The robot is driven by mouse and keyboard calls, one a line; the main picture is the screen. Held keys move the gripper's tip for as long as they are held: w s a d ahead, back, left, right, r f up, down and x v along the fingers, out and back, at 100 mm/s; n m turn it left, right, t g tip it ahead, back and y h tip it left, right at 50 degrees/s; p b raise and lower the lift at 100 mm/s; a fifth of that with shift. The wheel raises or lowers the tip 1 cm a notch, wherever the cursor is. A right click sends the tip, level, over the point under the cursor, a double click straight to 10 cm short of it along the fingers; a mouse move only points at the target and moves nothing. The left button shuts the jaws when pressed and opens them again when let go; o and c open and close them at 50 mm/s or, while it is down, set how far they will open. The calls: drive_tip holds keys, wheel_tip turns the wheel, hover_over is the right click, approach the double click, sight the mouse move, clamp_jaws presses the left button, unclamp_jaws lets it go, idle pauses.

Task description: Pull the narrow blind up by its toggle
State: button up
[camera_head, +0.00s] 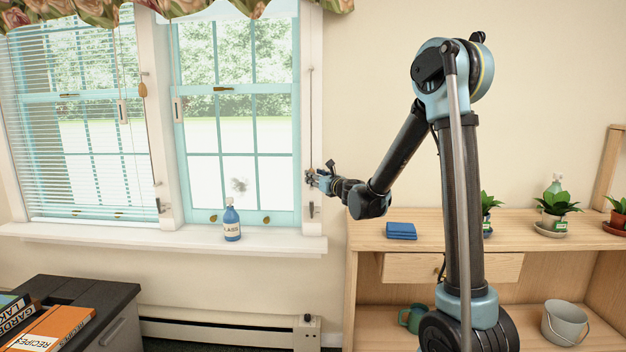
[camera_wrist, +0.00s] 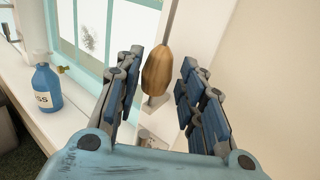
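The wooden toggle (camera_wrist: 161,68) is a tan, drop-shaped piece. In the wrist view it stands upright between the two fingers of my gripper (camera_wrist: 162,60). The fingers are spread, with a gap visible on either side of the toggle. In the head view my gripper (camera_head: 310,177) is at the right jamb of the narrow window, by a thin cord (camera_head: 310,110) running down the frame; the toggle cannot be made out there. The narrow blind (camera_head: 275,9) shows as a pale strip at the top of that window, partly behind the valance.
A blue spray bottle (camera_head: 232,222) stands on the white sill (camera_head: 180,240), left of my gripper. A wide slatted blind (camera_head: 70,120) hangs lowered at the left, with its own wooden toggle (camera_head: 142,90). A wooden shelf unit (camera_head: 480,245) with plants stands at the right.

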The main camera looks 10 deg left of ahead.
drive_tip(key=v, duration=0.9)
drive_tip(key=shift+s+f, duration=0.1)
drive_tip(key=s+d+f+n+g+h, duration=0.3)
drive_tip(key=s+d+f+n, duration=0.3)
drive_tip(key=s+d+n, duration=0.3)
drive_tip(key=s+d+f+n+g+h, duration=0.4)
drive_tip(key=s+d+n, duration=0.5)
drive_tip(key=s+d, duration=0.5)
drive_tip(key=s+d+f+n+g+h, duration=0.4)
drive_tip(key=s+d+f+n, duration=0.4)
drive_tip(key=s, duration=0.7)
drive_tip(key=d+n, duration=0.2)
drive_tip(key=d, duration=0.1)
drive_tip(key=shift+d+f+h, duration=0.2)
drive_tip(key=shift+f+h, duration=0.1)
drive_tip(key=shift+h, duration=0.1)
